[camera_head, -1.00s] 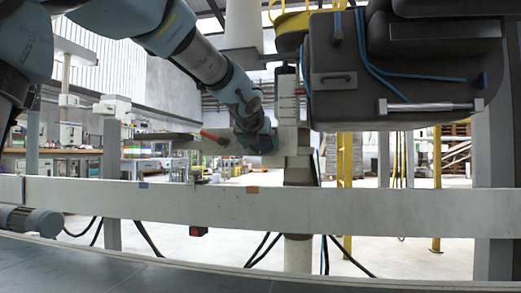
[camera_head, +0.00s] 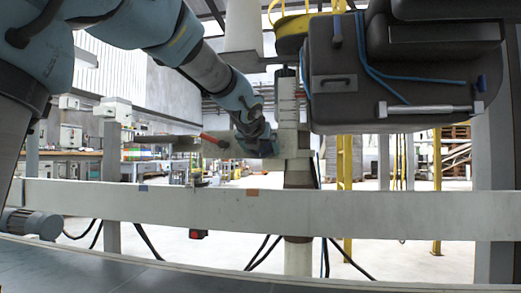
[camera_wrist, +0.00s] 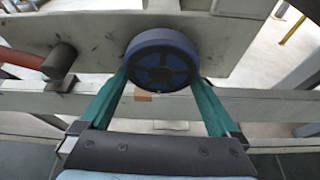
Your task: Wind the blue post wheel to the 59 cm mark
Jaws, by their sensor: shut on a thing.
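The blue post wheel (camera_wrist: 160,62) is a dark blue round wheel with a dark spoked hub, on a pale plate in the wrist view. My gripper (camera_wrist: 160,78) has its two green fingers on either side of the wheel's rim and is shut on it. In the head view my gripper (camera_head: 257,140) is at the wheel, left of the upright post, and mostly hides it. The post carries a pale scale strip (camera_head: 288,95) with marks too small to read here. I cannot tell the current mark.
A red-handled lever (camera_head: 212,138) sticks out left of the wheel; it is close by in the wrist view (camera_wrist: 58,62). A dark machine head (camera_head: 400,85) with blue hoses hangs right of the post. A pale rail (camera_head: 350,212) crosses in front, below the wheel.

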